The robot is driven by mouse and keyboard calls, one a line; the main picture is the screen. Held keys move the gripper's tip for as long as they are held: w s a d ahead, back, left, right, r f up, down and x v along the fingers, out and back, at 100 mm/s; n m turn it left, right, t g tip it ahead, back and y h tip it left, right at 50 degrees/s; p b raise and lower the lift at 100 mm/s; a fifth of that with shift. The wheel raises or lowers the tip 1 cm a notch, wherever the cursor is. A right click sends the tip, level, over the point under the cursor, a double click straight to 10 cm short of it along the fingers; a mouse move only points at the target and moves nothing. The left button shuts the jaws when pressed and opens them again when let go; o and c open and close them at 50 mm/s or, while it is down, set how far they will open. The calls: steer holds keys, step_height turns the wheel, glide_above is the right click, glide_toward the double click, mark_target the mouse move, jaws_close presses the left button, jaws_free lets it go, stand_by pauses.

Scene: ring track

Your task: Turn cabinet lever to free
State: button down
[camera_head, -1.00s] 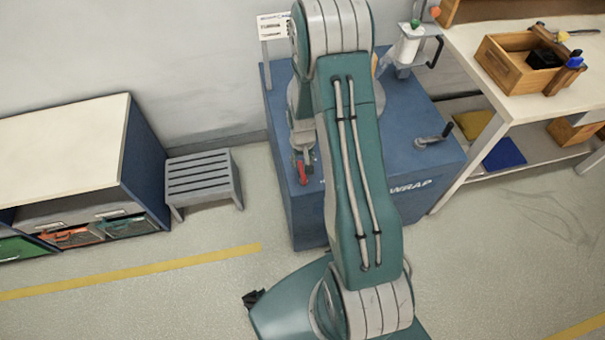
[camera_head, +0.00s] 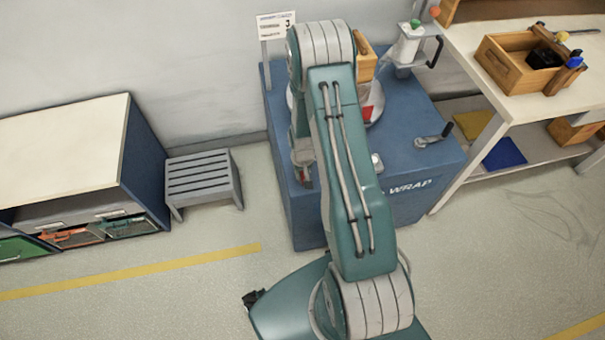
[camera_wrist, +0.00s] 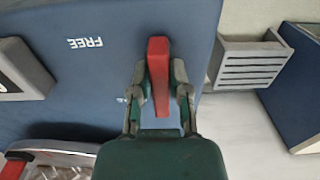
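The red lever (camera_wrist: 158,75) lies between the two fingers of my gripper (camera_wrist: 160,85) in the wrist view. The fingers flank it closely; whether they press on it I cannot tell. A white FREE label (camera_wrist: 86,43) is on the blue cabinet top (camera_wrist: 60,85), left of the lever. In the head view my gripper (camera_head: 303,160) is low over the left front of the blue wrap cabinet (camera_head: 408,125). Only a bit of red lever shows below it (camera_head: 306,174); my arm hides much of the cabinet top.
A round turntable with a red piece (camera_head: 368,103) and a crank (camera_head: 433,137) are on the cabinet. A grey slatted stool (camera_head: 202,177) stands to its left, a workbench (camera_head: 530,90) to its right. The floor in front is open.

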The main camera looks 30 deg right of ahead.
steer(key=shift+m, duration=0.4)
steer(key=m, duration=0.3)
steer(key=shift+s+m, duration=0.1)
steer(key=shift+m, duration=0.2)
steer(key=m, duration=0.4)
steer(key=shift+s+d+m, duration=0.1)
steer(key=shift+d+m, duration=0.05)
steer(key=shift+m, duration=0.15)
steer(key=m, duration=0.4)
steer(key=shift+s+m, duration=0.1)
steer(key=shift+m, duration=2.3)
steer(key=c, duration=0.6)
jaws_free()
